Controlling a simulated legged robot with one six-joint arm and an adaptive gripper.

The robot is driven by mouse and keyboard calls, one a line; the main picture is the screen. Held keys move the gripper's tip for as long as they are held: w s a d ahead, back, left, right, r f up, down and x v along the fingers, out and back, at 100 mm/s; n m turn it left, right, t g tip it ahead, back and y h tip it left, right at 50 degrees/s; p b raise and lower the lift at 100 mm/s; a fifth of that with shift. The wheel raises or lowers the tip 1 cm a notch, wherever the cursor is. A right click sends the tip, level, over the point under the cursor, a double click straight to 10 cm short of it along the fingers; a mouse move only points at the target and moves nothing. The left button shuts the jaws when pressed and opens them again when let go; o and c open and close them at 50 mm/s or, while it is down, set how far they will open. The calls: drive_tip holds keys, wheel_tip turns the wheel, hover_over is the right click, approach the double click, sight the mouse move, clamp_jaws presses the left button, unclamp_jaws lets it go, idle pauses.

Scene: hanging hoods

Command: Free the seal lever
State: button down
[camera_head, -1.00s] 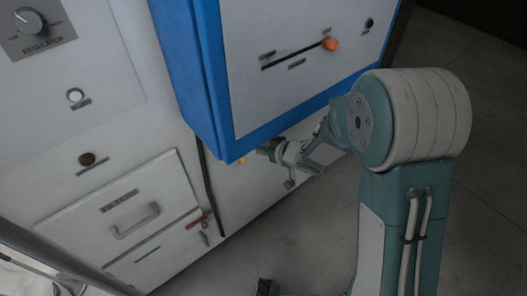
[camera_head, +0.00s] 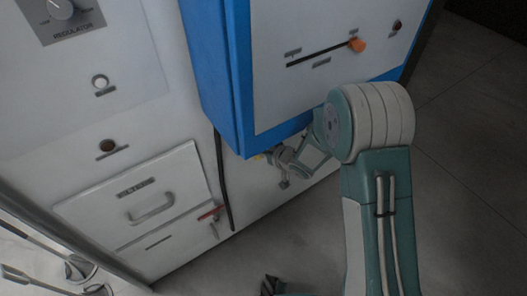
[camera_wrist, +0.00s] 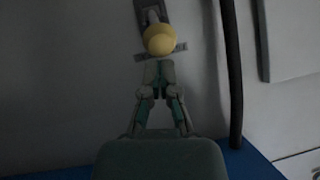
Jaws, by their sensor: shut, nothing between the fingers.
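A lever with a round yellow knob (camera_wrist: 160,40) and a grey stem stands on the pale cabinet wall in the wrist view. My gripper (camera_wrist: 158,68) is shut and empty, its tips just below the knob in the picture. I cannot tell whether they touch it. In the head view my gripper (camera_head: 273,156) is beneath the blue-framed hood, and only a sliver of the yellow knob (camera_head: 258,157) shows beside it. No readable label there confirms this as the seal lever. A red-handled lever (camera_head: 210,213) sits by the drawer.
The blue-framed hood (camera_head: 222,95) overhangs my gripper and carries an orange-knobbed slider (camera_head: 357,45). A dark vertical hose (camera_wrist: 231,75) runs to the right of the yellow knob. A drawer panel (camera_head: 135,205) is at the left. The grey floor (camera_head: 450,200) at the right is clear.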

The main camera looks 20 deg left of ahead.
drive_tip(key=shift+f, duration=0.1)
drive_tip(key=shift+s+d+f+t+y, duration=0.25)
drive_tip(key=shift+d+f+t+y, duration=0.05)
drive_tip(key=shift+f, duration=0.1)
wheel_tip(320, 180, down, 11)
drive_tip(key=s+d+t+y, duration=0.1)
drive_tip(key=t+y, duration=0.2)
drive_tip(key=y, duration=0.1)
drive_tip(key=shift+d+n, duration=0.15)
drive_tip(key=shift+n, duration=0.15)
drive_tip(key=shift+s, duration=0.1)
idle(0.4)
